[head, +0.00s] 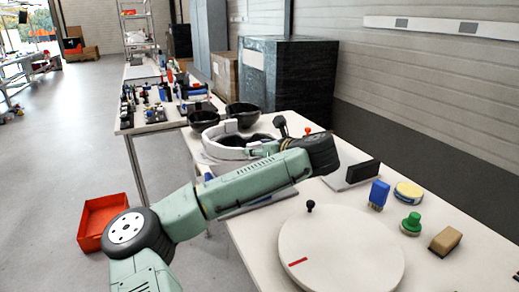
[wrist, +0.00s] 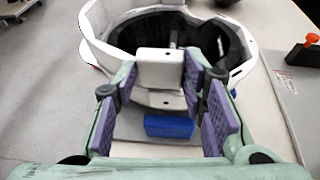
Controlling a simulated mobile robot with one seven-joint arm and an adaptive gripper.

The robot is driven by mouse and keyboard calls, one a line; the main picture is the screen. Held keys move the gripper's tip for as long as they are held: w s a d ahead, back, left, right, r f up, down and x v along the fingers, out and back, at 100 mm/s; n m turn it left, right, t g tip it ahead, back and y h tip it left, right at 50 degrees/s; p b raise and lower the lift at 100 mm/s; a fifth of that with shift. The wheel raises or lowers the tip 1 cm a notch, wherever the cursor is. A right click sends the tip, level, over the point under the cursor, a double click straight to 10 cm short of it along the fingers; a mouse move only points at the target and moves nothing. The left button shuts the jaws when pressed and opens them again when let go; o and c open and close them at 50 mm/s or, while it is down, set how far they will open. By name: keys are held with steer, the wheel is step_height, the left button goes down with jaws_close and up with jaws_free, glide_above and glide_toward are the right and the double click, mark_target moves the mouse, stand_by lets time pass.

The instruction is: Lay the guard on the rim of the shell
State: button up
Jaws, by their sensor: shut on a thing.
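The white helmet shell (head: 222,152) lies open side up on the table, with a dark lining inside. In the wrist view the shell (wrist: 95,45) is straight ahead of my gripper (wrist: 160,78). The purple-padded fingers are shut on a white block, which I take to be part of the guard (wrist: 159,62). The block is over the near side of the shell. A pale curved band with small holes runs below and beside it; I cannot tell where guard ends and shell begins, or whether they touch. In the head view my gripper (head: 262,150) is partly hidden by my arm.
A blue block (wrist: 168,126) lies below my gripper. A grey plate with an orange-red knob (wrist: 303,50) is at the right. Dark bowls (head: 243,115) stand behind the shell. A round white disc (head: 340,250) and several small items occupy the near table. A red bin (head: 103,220) is on the floor.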

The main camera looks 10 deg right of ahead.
steer(key=shift+f, duration=0.3)
steer(key=o, duration=1.3)
steer(key=v, duration=1.2)
